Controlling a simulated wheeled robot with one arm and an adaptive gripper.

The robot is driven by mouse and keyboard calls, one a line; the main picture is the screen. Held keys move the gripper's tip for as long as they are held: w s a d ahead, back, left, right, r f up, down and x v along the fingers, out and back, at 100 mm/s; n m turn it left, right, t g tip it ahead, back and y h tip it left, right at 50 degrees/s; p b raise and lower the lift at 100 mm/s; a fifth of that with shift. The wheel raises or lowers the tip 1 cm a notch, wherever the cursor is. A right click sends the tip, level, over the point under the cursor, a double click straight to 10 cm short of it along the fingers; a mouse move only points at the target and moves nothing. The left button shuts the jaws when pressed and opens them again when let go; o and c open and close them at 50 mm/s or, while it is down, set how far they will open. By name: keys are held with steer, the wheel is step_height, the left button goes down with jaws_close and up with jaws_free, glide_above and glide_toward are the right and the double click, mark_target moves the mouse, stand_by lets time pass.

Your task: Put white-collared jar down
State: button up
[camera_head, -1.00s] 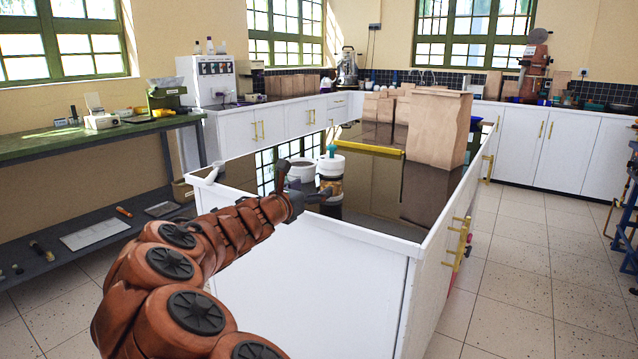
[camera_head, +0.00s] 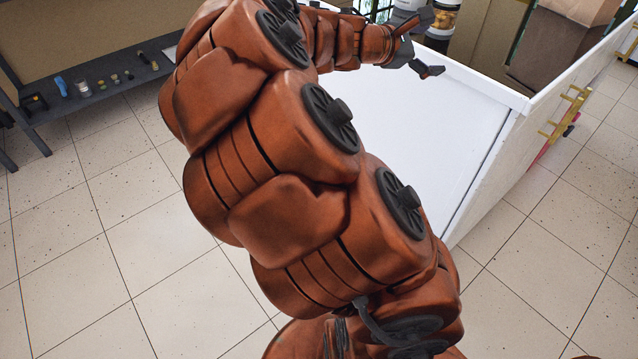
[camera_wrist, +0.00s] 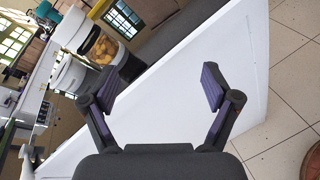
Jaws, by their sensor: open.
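The white-collared jar (camera_wrist: 101,46) has amber contents under a white upper part. It stands upright on the dark, glossy counter (camera_wrist: 172,35), near the white front edge. In the head view only its lower part (camera_head: 444,20) shows at the top edge; its top is cut off. My gripper (camera_wrist: 165,88) is open and empty, with the white cabinet face between its fingers in the wrist view. The jar is beyond the left finger, apart from it. In the head view my gripper (camera_head: 430,45) is at the counter's near edge, just short of the jar.
A white vessel (camera_wrist: 69,75) stands beside the jar. A brown paper bag (camera_head: 560,40) is farther right on the counter. The white cabinet (camera_head: 440,140) is below my gripper. Tiled floor (camera_head: 100,235) is open to the left; a dark shelf with small items is beyond it.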

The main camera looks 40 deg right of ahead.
steer(key=s+a+f+m+y, duration=0.4)
steer(key=a+f, duration=0.3)
steer(key=a, duration=0.3)
steer(key=s+a+f+m+y, duration=0.45)
steer(key=a+f, duration=0.25)
steer(key=a, duration=0.3)
steer(key=s+a+f+y, duration=0.1)
steer(key=s+a+y, duration=0.1)
steer(key=a, duration=0.4)
steer(key=s+a+f+y, duration=0.2)
steer(key=s+a, duration=0.1)
steer(key=a, duration=0.4)
steer(key=s+a+f+g+y, duration=0.1)
steer(key=s+a+y, duration=0.1)
steer(key=a, duration=0.4)
steer(key=shift+s+a+f+m, duration=0.25)
steer(key=shift+s+m, duration=0.1)
steer(key=shift+m, duration=0.1)
step_height(320, 180, up, 27)
steer(key=t+p, duration=0.1)
steer(key=p, duration=2.4)
steer(key=shift+s+p, duration=0.2)
steer(key=shift+p, duration=0.1)
steer(key=shift+d, duration=0.1)
